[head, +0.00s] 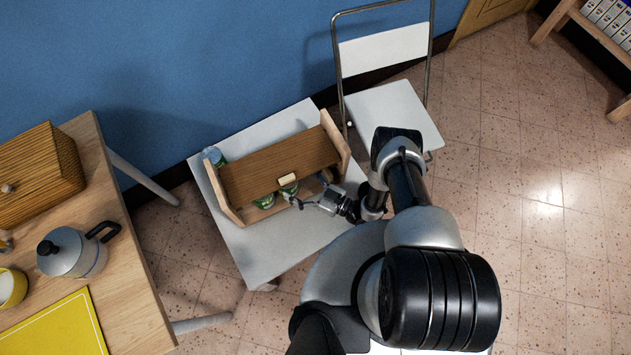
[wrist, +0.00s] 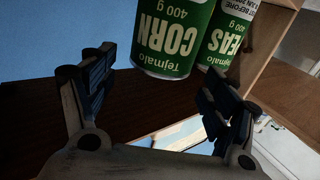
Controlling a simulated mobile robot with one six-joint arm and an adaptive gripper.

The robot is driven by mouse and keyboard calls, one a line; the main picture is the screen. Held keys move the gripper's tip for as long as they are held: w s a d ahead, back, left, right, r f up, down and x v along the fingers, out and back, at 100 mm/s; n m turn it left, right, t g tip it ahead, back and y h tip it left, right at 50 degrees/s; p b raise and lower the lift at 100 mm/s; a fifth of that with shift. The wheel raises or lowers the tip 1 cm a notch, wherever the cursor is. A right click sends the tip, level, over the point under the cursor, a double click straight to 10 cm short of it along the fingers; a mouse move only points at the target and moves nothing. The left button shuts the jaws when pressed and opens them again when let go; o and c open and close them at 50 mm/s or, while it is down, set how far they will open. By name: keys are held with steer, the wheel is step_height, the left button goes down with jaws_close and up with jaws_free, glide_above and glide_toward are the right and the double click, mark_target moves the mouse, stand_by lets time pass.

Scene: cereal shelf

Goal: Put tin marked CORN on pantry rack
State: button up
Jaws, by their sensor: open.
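The CORN tin (wrist: 172,38) is green with white lettering. It shows upside down in the wrist view, ahead of and between my fingers and apart from them. In the head view it appears to be the green tin (head: 289,190) close to my fingertips. My gripper (head: 296,202) is open and empty; its two fingers also show in the wrist view (wrist: 160,90). A PEAS tin (wrist: 228,35) stands beside the CORN tin. The wooden pantry rack (head: 270,163) stands on a white table (head: 255,248), its upper board partly hiding the tins.
Another green tin (head: 263,201) is at the rack's front. A bluish item (head: 215,156) is at the rack's left end. A white chair (head: 395,112) stands behind. The table's front part is clear.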

steer(key=v, duration=0.8)
stand_by(0.4)
